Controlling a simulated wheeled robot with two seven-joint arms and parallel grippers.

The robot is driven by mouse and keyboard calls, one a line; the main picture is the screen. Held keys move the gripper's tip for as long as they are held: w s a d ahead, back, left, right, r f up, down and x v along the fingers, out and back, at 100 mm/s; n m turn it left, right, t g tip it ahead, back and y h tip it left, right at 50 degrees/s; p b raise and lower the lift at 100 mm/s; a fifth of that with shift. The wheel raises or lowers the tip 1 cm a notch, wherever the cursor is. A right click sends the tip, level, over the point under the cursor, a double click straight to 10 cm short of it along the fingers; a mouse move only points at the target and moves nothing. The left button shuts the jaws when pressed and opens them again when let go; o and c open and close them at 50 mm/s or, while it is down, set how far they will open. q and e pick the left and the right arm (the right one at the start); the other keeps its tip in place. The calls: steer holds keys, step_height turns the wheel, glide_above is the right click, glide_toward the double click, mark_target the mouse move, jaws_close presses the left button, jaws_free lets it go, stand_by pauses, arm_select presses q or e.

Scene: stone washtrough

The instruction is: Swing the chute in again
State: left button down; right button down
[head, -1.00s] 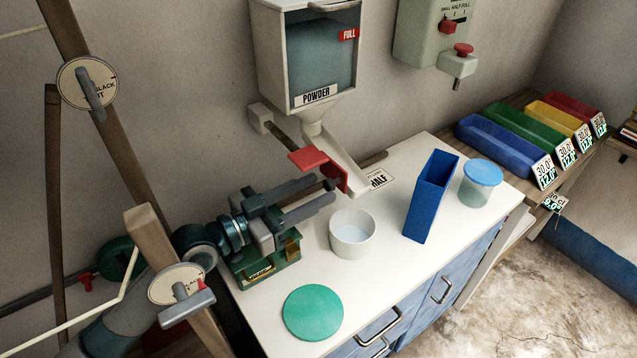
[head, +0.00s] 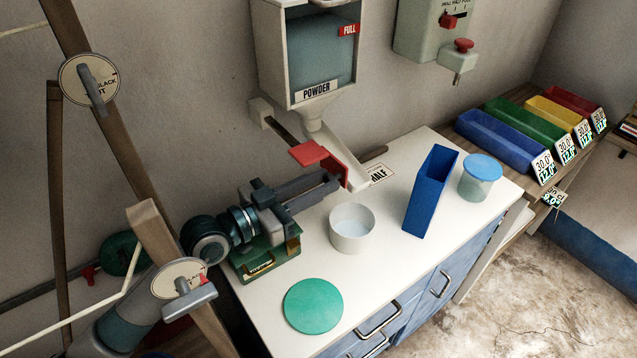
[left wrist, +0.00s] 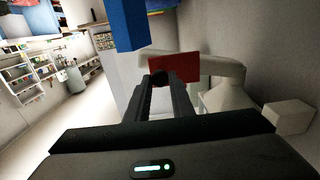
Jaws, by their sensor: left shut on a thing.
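The powder dispenser (head: 318,55) hangs on the wall with a FULL tag and a funnel below. The white chute (head: 357,184) slopes down from under the funnel, its lower end behind the white bowl (head: 352,240) and not over it. A red plate (head: 341,168) stands on the chute's near side, with a dark knob on it. My left gripper (head: 332,184) reaches in from the left and is shut on the knob, which its fingers mostly hide. The left wrist view shows the fingers (left wrist: 160,85) meeting at the knob before the red plate (left wrist: 175,67).
A blue upright bin (head: 430,190) and a blue-lidded tub (head: 478,182) stand right of the bowl. A green disc (head: 313,305) lies in front. A green box (head: 262,262) is under my left wrist. Coloured trays (head: 500,142) line the right shelf.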

arm_select(q)
steer(key=shift+d, duration=0.15)
steer(key=x, duration=0.3)
steer(key=s+x, duration=0.1)
steer(key=x, duration=0.3)
steer(key=d+x, duration=0.1)
steer(key=x, duration=0.2)
steer(key=shift+d+f, duration=0.1)
steer(key=shift+d, duration=0.15)
steer(key=shift+w+d, duration=0.6)
steer(key=shift+w, duration=0.15)
steer(key=c, duration=1.7)
jaws_free()
steer(key=shift+d, duration=0.15)
steer(key=shift+o, duration=0.8)
steer(key=shift+s+d, duration=0.2)
steer(key=shift+d, duration=0.25)
steer(key=shift+w+a, duration=0.1)
steer(key=shift+a, duration=0.1)
